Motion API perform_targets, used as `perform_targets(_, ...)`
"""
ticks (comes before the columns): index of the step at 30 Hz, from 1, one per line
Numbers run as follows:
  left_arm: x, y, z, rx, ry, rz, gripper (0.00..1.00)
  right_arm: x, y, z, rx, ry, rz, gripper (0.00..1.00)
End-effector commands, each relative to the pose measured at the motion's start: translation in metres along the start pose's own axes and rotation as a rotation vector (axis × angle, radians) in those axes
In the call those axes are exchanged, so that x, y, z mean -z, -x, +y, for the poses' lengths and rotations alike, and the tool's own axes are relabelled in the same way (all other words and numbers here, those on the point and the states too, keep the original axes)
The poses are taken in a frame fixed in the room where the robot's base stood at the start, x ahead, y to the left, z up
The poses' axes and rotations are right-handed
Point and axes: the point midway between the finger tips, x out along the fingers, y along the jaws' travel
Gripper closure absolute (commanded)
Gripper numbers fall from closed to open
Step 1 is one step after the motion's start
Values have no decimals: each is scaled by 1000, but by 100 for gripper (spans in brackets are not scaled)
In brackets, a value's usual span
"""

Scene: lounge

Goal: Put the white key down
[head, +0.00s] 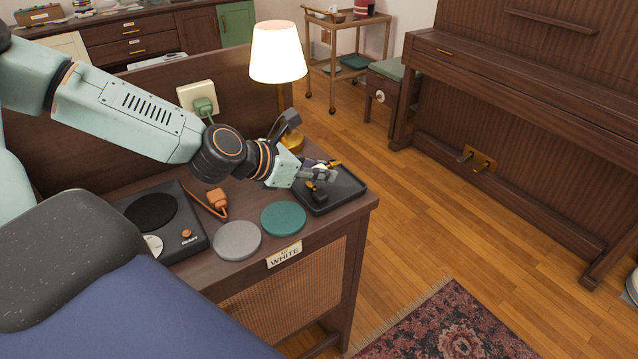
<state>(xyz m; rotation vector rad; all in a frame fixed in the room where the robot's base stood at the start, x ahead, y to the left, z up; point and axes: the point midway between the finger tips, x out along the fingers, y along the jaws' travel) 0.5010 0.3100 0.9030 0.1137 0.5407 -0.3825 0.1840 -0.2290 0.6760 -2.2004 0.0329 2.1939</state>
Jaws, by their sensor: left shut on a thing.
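My left gripper (322,175) reaches in from the left, low over a black tray (349,196) at the right end of the wooden side table (335,226). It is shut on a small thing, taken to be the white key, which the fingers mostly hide. Small yellow and dark items show in the tray around the fingertips, too small to tell apart. I cannot tell whether the held thing touches the tray. A label reading "WHITE" (285,255) is on the table's front edge. My right gripper is not in view.
A lit lamp (278,54) stands behind the tray. A grey disc (237,240), a green disc (283,218), an orange plug (217,200) and a black device (185,245) lie left of it. A piano (500,110) stands across open floor.

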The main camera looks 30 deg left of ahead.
Motion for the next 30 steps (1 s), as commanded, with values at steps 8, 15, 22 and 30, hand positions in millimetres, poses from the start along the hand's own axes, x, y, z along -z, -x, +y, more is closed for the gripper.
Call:
perform_targets(8,18,-12,1,-1,0,0,100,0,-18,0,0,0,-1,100)
perform_targets(15,17,-11,1,-1,1,-1,100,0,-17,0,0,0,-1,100)
perform_targets(22,22,-14,1,-1,2,-1,100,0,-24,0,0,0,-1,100)
perform_targets(30,29,-17,0,1,3,3,100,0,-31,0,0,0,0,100)
